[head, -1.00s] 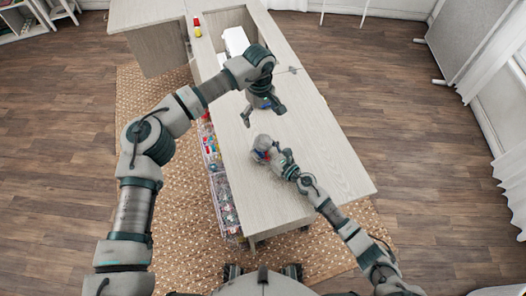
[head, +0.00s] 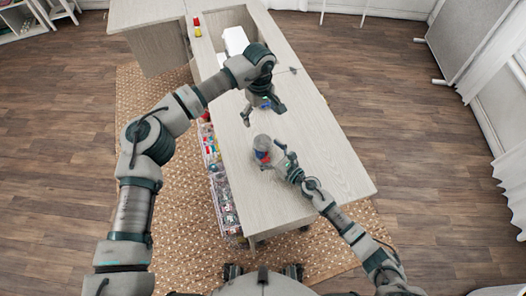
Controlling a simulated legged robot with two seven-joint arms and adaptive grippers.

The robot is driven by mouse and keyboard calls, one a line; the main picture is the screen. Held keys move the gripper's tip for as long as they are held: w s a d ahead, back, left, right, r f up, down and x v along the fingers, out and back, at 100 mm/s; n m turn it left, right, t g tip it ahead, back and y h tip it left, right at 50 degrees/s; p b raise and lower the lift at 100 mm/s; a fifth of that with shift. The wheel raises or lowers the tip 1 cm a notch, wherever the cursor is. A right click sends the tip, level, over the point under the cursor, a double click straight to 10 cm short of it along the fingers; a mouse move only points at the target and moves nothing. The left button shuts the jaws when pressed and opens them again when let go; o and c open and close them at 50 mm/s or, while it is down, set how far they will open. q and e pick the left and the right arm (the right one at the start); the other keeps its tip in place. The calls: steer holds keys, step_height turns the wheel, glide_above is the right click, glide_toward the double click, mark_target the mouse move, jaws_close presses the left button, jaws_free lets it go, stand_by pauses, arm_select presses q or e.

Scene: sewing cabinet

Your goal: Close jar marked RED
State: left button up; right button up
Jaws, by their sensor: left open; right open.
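A small jar (head: 262,147) stands upright on the pale wooden cabinet top (head: 318,150). It has a greyish upper part and red and blue colour lower down; any marking is too small to read, and I cannot tell whether a lid is on it. My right gripper (head: 276,161) is open just to the lower right of the jar, with its fingers close to it; I cannot tell whether they touch. My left gripper (head: 264,113) is open above the top, beyond the jar. A small blue thing (head: 265,103) shows partly behind the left fingers.
A white machine (head: 235,41) stands at the far end of the cabinet. Clear bins with colourful items (head: 222,196) line its left side. Red and yellow spools (head: 197,27) sit at the far left. The top's right and near parts are clear.

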steer(key=v, duration=1)
steer(key=shift+d, duration=0.15)
